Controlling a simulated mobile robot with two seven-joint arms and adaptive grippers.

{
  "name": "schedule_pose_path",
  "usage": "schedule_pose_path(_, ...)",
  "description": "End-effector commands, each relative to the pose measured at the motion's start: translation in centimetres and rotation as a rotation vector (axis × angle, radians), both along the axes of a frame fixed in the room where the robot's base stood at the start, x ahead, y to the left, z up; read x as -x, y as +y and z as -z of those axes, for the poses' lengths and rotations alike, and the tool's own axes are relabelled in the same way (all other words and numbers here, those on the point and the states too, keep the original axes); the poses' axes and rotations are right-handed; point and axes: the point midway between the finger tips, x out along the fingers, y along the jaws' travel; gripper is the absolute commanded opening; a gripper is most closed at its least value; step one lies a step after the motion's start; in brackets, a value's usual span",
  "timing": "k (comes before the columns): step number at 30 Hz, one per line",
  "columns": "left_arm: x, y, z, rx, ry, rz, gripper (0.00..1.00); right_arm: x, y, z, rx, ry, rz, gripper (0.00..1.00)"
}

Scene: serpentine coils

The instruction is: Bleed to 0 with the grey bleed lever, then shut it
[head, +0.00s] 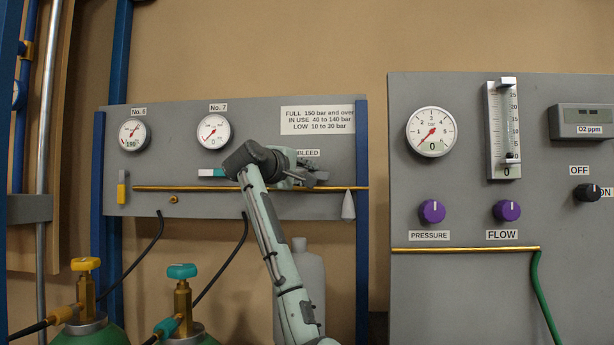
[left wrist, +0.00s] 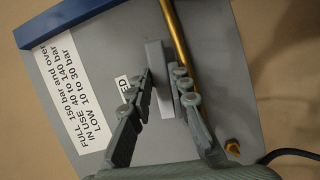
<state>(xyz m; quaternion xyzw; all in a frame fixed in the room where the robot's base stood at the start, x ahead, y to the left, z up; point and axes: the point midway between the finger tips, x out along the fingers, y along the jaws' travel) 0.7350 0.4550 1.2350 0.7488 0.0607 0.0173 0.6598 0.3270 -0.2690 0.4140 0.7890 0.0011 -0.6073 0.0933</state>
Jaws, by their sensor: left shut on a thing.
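My left gripper (head: 308,175) is at the brass pipe below the BLEED label (head: 307,153). In the left wrist view its two fingers (left wrist: 164,80) are shut on the grey bleed lever (left wrist: 156,56), which lies roughly along the pipe. In the head view the gripper mostly hides the lever. The No. 7 gauge (head: 213,131) has its needle pointing to the lower left, near 0. The No. 6 gauge (head: 134,135) reads about 190. My right gripper is not in view.
A yellow lever (head: 121,188) stands upright at the left and a teal and white lever (head: 210,173) lies level. A second panel (head: 460,285) with purple knobs is at the right.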

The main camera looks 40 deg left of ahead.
Motion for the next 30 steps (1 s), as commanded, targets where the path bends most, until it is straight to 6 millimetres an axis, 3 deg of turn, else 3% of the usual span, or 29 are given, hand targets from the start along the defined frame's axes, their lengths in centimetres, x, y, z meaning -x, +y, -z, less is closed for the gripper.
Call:
schedule_pose_path(9,0.06,0.11,-0.57,0.111,-0.065,-0.004,0.00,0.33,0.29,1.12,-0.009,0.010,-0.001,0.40)
schedule_pose_path(26,0.08,0.12,-0.68,0.138,-0.080,-0.004,0.00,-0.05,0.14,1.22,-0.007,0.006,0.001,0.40)
schedule_pose_path(27,0.08,0.12,-0.68,0.139,-0.080,-0.004,0.22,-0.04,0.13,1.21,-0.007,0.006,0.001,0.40)
schedule_pose_path(30,0.08,0.10,-0.66,0.137,-0.079,-0.003,0.34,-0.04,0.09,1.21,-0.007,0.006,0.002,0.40)
